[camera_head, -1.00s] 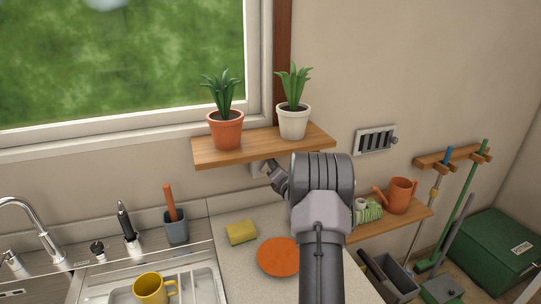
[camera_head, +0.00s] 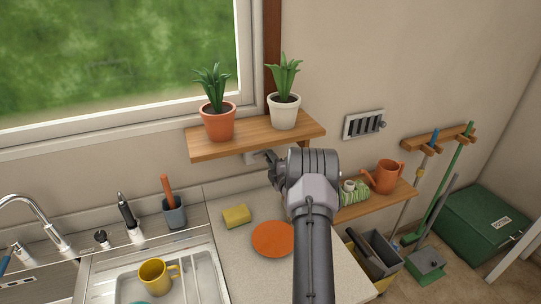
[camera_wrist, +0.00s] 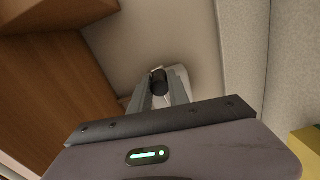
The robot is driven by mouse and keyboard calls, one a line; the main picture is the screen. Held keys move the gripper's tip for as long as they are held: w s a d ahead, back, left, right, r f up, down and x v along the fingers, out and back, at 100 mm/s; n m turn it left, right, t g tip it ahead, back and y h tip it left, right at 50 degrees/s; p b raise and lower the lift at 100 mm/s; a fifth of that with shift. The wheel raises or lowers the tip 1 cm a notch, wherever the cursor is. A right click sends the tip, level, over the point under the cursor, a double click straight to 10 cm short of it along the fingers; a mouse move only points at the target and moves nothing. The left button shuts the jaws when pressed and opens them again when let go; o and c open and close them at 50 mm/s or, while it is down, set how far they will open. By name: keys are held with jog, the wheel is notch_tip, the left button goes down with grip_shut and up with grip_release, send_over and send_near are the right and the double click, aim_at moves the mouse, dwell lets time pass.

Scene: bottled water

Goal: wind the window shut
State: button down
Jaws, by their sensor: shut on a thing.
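The window (camera_head: 110,55) fills the upper left of the head view, with blurred green outside; I cannot tell how far it is open. Below its right end, under the wooden shelf, a small pale mount (camera_head: 250,157) sits on the wall. My gripper (camera_wrist: 158,92) reaches it from the right, mostly hidden behind my own wrist in the head view. In the wrist view, its two fingers are closed around a dark round knob (camera_wrist: 158,78), which looks like the winder's knob. A white plate (camera_wrist: 182,82) shows behind the knob. The rest of the crank is hidden.
The shelf (camera_head: 205,150) is just above my gripper and holds a terracotta-potted plant (camera_head: 218,124) and a white-potted plant (camera_head: 283,112). A yellow sponge (camera_head: 237,216) and orange plate (camera_head: 273,239) lie on the counter below. A sink with a yellow mug (camera_head: 154,274) is at left.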

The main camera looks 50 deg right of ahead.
jog(key=shift+f+m, duration=0.3)
jog(key=shift+m, duration=0.2)
jog(key=shift+f, duration=0.1)
jog(key=c, duration=1.3)
grip_release()
jog(key=shift+o, duration=0.2)
jog(key=p+v, duration=0.1)
jog(key=v, duration=1.6)
jog(key=shift+s, duration=0.2)
jog(key=shift+a, duration=0.1)
